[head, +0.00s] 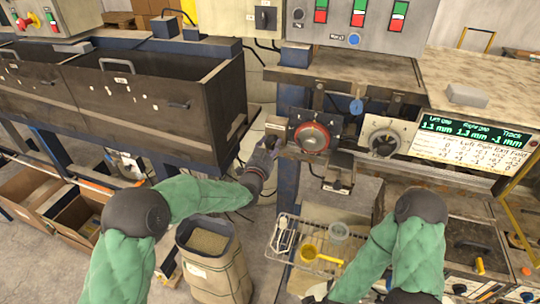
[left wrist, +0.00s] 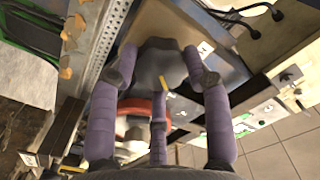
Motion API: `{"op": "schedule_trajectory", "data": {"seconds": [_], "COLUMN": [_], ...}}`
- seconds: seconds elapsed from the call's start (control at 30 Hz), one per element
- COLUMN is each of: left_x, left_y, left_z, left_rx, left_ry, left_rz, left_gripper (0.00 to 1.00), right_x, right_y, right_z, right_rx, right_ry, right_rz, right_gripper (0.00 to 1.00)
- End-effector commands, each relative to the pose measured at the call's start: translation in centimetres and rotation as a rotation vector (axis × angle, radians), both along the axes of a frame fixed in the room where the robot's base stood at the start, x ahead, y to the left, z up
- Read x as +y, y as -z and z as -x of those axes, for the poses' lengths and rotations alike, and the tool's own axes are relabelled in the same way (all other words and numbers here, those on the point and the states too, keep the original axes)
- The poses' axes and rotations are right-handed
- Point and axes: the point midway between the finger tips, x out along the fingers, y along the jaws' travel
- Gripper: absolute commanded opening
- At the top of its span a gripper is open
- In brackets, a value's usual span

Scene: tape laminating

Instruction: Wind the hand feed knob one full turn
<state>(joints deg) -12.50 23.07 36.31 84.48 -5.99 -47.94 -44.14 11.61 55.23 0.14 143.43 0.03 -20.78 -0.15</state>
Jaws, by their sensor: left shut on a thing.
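A dark grey lobed knob with a yellow mark, which I take for the hand feed knob (left wrist: 158,62), shows in the left wrist view. The purple-grey fingers of my left gripper (left wrist: 160,85) close around it, one on each side and one below. In the head view my left gripper (head: 265,155) reaches the left side of the machine, beside the red dial (head: 312,138); the knob is hidden there by the hand. My right arm is bent low at the right, and its gripper (head: 318,293) barely shows at the bottom edge, too little to tell its state.
A white dial (head: 383,142) and a gap and track display (head: 470,130) are right of the red dial. An open sack (head: 215,270) stands under my left arm. Dark bins (head: 150,95) are at left.

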Motion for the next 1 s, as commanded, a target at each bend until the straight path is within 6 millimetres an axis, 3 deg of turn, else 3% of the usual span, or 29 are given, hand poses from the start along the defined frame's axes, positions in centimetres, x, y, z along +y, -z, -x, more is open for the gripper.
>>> {"op": "schedule_trajectory", "data": {"seconds": [0.1,0.4,1.0], "left_x": [0.0,0.0,-0.1], "left_y": [0.3,0.2,0.1], "left_z": [0.0,0.0,0.0], "left_rx": [-0.036,-0.123,-0.299], "left_ry": [0.0,-0.001,0.0], "left_rz": [-0.103,-0.373,-0.917], "left_gripper": [0.16,0.16,0.16], "right_x": [0.0,0.0,0.0], "right_y": [1.8,4.3,6.8], "right_z": [0.0,0.0,0.0], "right_rx": [0.0,0.0,0.0], "right_ry": [0.0,0.0,0.0], "right_rz": [0.0,0.0,0.0], "right_gripper": [0.0,0.0,0.0]}}
